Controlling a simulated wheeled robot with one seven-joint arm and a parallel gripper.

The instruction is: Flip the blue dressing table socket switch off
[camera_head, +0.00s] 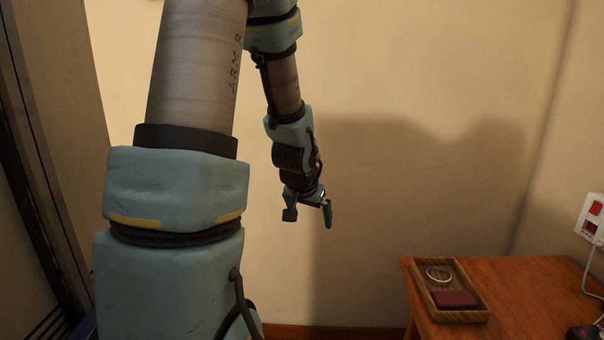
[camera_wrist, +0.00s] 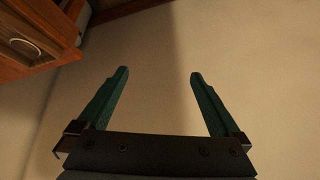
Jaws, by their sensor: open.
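A white wall socket plate (camera_head: 592,218) with red switches is at the right edge in the head view, on the wall above the wooden table. It is partly cut off by the frame, and a white cable hangs from it. I see no blue on the plate, and cannot tell which way its switches sit. My gripper (camera_head: 308,213) hangs in front of the wall, to the left of the table and well apart from the socket. In the wrist view my gripper (camera_wrist: 158,78) has two green fingers spread wide with nothing between them. The socket is not in the wrist view.
The wooden table (camera_head: 532,285) stands at lower right. A wooden tray (camera_head: 478,314) on it holds a ring-shaped item (camera_head: 438,275) and a dark red item (camera_head: 453,299). A dark object (camera_head: 584,332) lies near the cable. The wall between gripper and socket looks clear.

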